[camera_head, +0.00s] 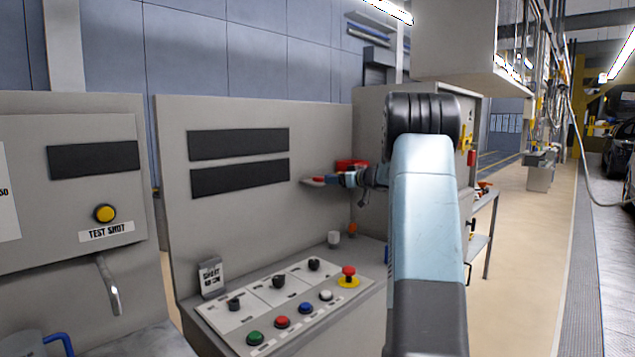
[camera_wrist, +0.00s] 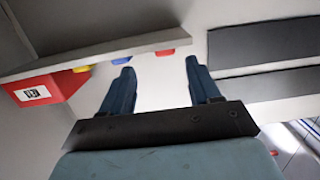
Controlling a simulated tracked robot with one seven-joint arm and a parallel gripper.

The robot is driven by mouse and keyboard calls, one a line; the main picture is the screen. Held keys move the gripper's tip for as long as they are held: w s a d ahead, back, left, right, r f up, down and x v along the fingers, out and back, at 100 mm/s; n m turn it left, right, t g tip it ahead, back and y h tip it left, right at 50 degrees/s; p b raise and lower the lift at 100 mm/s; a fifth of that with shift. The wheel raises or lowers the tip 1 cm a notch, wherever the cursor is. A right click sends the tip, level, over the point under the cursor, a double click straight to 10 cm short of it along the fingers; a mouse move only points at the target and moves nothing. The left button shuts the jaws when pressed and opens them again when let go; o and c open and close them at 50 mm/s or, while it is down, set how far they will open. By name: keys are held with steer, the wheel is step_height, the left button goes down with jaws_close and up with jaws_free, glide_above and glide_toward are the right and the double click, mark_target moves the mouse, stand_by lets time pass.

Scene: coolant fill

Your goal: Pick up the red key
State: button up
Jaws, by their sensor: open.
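In the wrist view a small red piece (camera_wrist: 165,52), likely the red key, shows at the edge of a grey shelf (camera_wrist: 100,53). It lies between the lines of my fingers, just past their tips. My gripper (camera_wrist: 159,68) is open, with nothing between its two blue fingers. In the head view my gripper (camera_head: 331,181) is beside the small shelf on the panel, and a red spot (camera_head: 319,179) shows at its tips. I cannot tell whether they touch. The key's full shape is hidden.
A blue piece (camera_wrist: 121,60), close to the left fingertip, and a yellow piece (camera_wrist: 80,69) share the shelf edge. A red box (camera_wrist: 45,90) with a label is at the left.

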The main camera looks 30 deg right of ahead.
mark_target(321, 178)
steer(key=shift+a+r+x, duration=0.15)
steer(key=shift+x, duration=1.15)
steer(key=shift+a+r+x, duration=0.1)
steer(key=shift+x, duration=1.15)
steer(key=shift+a+r+x, duration=0.15)
steer(key=shift+x, duration=1.15)
steer(key=shift+s, duration=0.1)
steer(key=c, duration=1)
steer(key=shift+r, duration=0.5)
step_height(321, 178, up, 3)
steer(key=shift+s+f, duration=0.15)
steer(key=s+r, duration=0.3)
steer(key=s, duration=0.1)
steer(key=s+r, duration=0.3)
steer(key=s, duration=0.2)
steer(key=s+a+r, duration=0.1)
steer(key=s+r, duration=0.2)
steer(key=s, duration=0.1)
steer(key=shift+s+r, duration=0.1)
steer(key=shift+s, duration=0.25)
